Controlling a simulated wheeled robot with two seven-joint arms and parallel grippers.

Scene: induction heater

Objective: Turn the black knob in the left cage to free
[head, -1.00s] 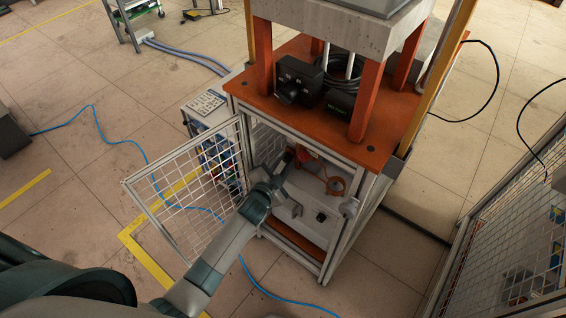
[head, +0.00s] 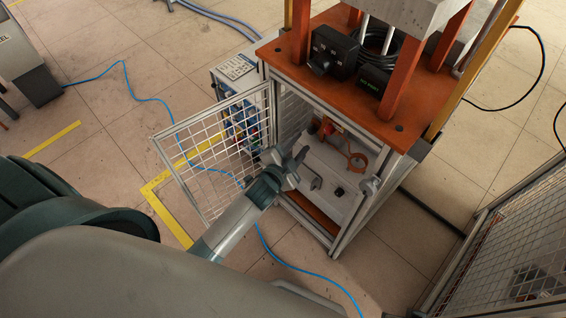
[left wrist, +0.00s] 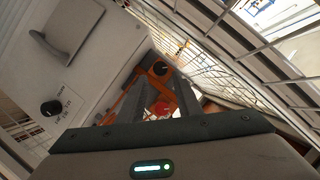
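The black knob (head: 339,191) sits on the pale panel inside the cage. In the left wrist view the black knob (left wrist: 50,107) is at the left, with small printed labels beside it. A grey handle (head: 316,183) is on the same panel; it also shows in the left wrist view (left wrist: 75,35). My left gripper (head: 289,157) is at the cage's open front, up and left of the knob and apart from it. In the left wrist view its fingers (left wrist: 160,88) are spread, with nothing held between them. My right gripper is out of view.
The mesh door (head: 215,150) stands open to the left of my arm. An orange ring-shaped part (head: 357,161) and a red part (head: 327,127) are deeper in the cage. A silver fitting (head: 370,186) is on its right front post. A blue cable (head: 300,272) lies on the floor.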

